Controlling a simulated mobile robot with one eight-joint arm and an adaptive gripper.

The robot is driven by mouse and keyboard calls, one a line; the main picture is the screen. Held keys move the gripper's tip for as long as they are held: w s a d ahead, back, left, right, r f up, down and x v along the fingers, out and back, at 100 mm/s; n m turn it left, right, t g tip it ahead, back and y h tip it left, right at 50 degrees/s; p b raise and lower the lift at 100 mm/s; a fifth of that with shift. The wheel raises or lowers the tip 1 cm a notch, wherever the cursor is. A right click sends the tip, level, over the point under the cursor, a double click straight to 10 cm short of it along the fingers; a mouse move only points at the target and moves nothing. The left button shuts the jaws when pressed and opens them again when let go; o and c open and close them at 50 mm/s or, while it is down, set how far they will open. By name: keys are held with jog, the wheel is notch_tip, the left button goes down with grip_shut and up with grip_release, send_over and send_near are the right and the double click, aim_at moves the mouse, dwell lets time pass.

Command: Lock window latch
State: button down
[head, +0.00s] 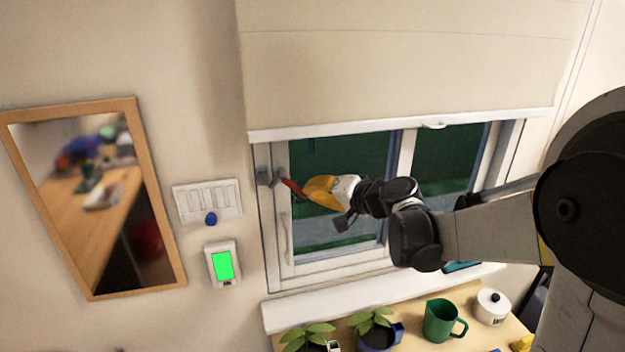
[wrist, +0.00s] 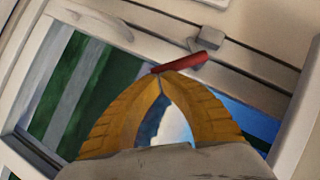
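The window latch has a red lever (head: 292,188) on a grey mount (head: 264,177) at the left side of the window frame. In the wrist view the red lever (wrist: 187,62) lies at a slant just beyond my fingertips, with a grey block (wrist: 208,37) close above it. My gripper (head: 308,190) has yellow fingers, and its tips are at the lever's free end. In the wrist view the fingertips (wrist: 162,74) meet at the lever's lower left part and seem to touch it. I see no lever clearly between them.
The window (head: 335,240) has a pale handle (head: 286,238) below the latch and a blind (head: 400,60) above. A switch panel (head: 207,200), a green-screen device (head: 222,264) and a mirror (head: 95,200) are at left. Plants and a green jug (head: 440,320) stand below the sill.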

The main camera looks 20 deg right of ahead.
jog(key=f+m+b, duration=0.1)
jog(key=b, duration=0.1)
jog(key=a+f+m+t+y+b, duration=0.1)
jog(key=shift+y+b, duration=0.3)
jog(key=shift+b, duration=0.05)
jog(key=a+m+b, duration=0.1)
jog(key=a+f+m+t+y+b, duration=0.1)
jog(key=b, duration=0.1)
jog(key=shift+a+b, duration=0.1)
jog(key=shift+b, duration=0.2)
jog(key=shift+a+f, duration=0.1)
jog(key=shift+a, duration=0.1)
jog(key=shift+d, duration=0.1)
dwell(0.4)
